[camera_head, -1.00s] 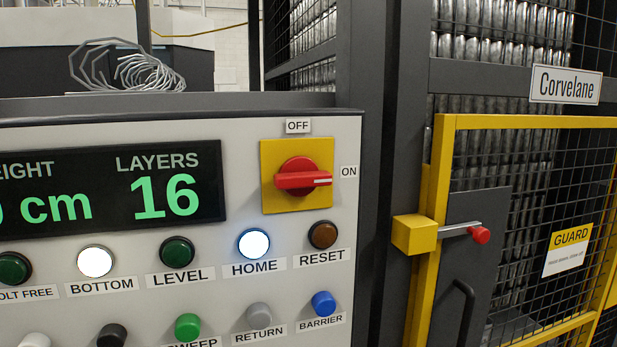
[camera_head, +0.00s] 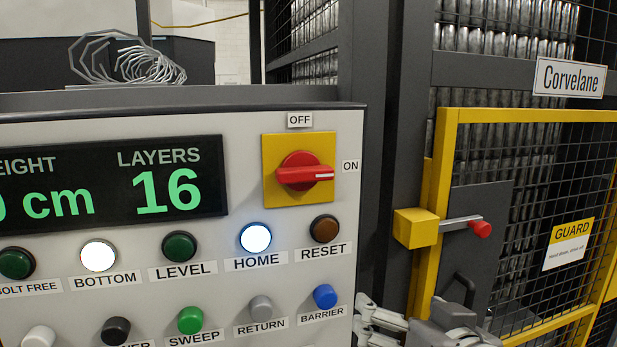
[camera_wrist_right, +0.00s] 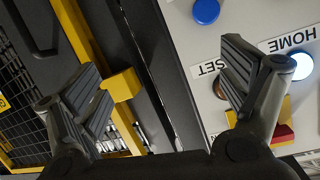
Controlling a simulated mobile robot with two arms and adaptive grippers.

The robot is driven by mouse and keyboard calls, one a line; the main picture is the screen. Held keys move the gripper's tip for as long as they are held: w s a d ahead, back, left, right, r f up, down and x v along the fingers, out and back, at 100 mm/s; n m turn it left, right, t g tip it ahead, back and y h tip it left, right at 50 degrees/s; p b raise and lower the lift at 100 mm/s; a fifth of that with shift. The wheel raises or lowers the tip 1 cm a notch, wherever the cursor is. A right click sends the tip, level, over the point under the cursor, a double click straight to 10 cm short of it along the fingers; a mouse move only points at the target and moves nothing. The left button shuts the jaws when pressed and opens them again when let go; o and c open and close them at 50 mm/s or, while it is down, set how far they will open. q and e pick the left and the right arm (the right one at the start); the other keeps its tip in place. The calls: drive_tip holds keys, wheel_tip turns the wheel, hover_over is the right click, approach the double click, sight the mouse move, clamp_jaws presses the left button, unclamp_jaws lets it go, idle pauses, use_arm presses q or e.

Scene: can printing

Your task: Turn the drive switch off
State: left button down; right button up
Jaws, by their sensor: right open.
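The drive switch (camera_head: 304,172) is a red rotary knob on a yellow plate (camera_head: 324,145) at the panel's upper right. Its handle lies horizontal, with the pale-marked end towards the ON label (camera_head: 350,166). The OFF label (camera_head: 300,120) is above the plate. My right gripper (camera_head: 364,322) is at the lower right of the panel in the head view, below and right of the switch. In the right wrist view the gripper (camera_wrist_right: 165,88) is open and empty. Part of the red switch (camera_wrist_right: 283,134) shows there behind the right-hand finger. My left gripper is out of view.
Near the switch are the brown RESET button (camera_head: 324,229), the lit HOME button (camera_head: 255,237) and the blue BARRIER button (camera_head: 325,297). A display (camera_head: 110,185) reads 16 layers. Right of the panel stand a dark post (camera_head: 385,150) and a yellow-framed guard door (camera_head: 530,115) with a latch (camera_head: 416,228).

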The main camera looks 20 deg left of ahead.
drive_tip(key=s+a+r+n+t+y, duration=0.1)
drive_tip(key=s+a+r+n+y, duration=0.2)
drive_tip(key=r, duration=0.7)
drive_tip(key=t, duration=0.1)
approach(307, 177)
drive_tip(key=p+x, duration=0.4)
drive_tip(key=x, duration=0.4)
drive_tip(key=shift+w+a, duration=0.4)
drive_tip(key=shift+w, duration=0.2)
drive_tip(key=shift+c, duration=0.3)
drive_tip(key=shift+f, duration=0.1)
drive_tip(key=c, duration=1)
